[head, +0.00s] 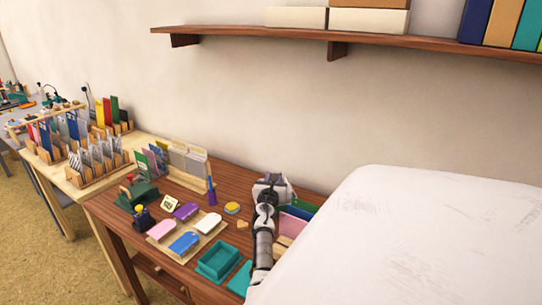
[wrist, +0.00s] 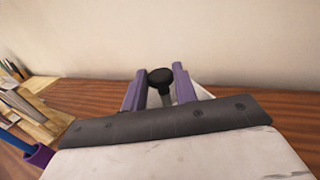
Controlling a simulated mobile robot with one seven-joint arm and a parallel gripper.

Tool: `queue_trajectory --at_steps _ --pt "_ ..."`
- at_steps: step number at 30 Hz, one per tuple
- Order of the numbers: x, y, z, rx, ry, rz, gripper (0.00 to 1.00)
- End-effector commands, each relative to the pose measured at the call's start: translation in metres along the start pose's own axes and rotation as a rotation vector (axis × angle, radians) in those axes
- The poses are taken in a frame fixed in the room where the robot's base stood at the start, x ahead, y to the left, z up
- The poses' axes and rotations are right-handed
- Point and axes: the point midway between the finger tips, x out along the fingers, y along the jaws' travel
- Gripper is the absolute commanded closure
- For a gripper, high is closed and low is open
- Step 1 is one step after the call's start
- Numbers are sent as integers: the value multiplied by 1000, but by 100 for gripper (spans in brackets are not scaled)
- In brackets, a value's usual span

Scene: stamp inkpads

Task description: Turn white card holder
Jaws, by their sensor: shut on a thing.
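My gripper (wrist: 159,72) reaches over the back right of the wooden desk, its two purple fingers on either side of a black round knob (wrist: 160,76) on a short grey stem. It is shut on this knobbed thing. White surfaces (wrist: 203,91) beside and behind the fingers appear to belong to the white card holder, but most of it is hidden by the fingers and the dark gripper bar. In the head view my gripper (head: 271,187) is near the wall, and I cannot tell the holder apart from it there.
A card rack (head: 186,158) stands left of my gripper, with a purple pen holder (head: 212,192) in front of it. Stamps, coloured tags on a board and a teal tray (head: 219,259) lie nearer. Pink and green pieces (head: 297,212) are close right of my arm. The wall is just behind.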

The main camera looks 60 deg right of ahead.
Motion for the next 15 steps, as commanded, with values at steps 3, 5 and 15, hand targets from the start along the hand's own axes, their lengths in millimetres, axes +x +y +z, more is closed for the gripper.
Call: queue_trajectory --at_steps 3,5,15 --pt "0 -1 -1 0 1 -2 100" --pt "0 -1 -1 0 1 -2 69" --pt "0 0 0 0 0 -1 51"
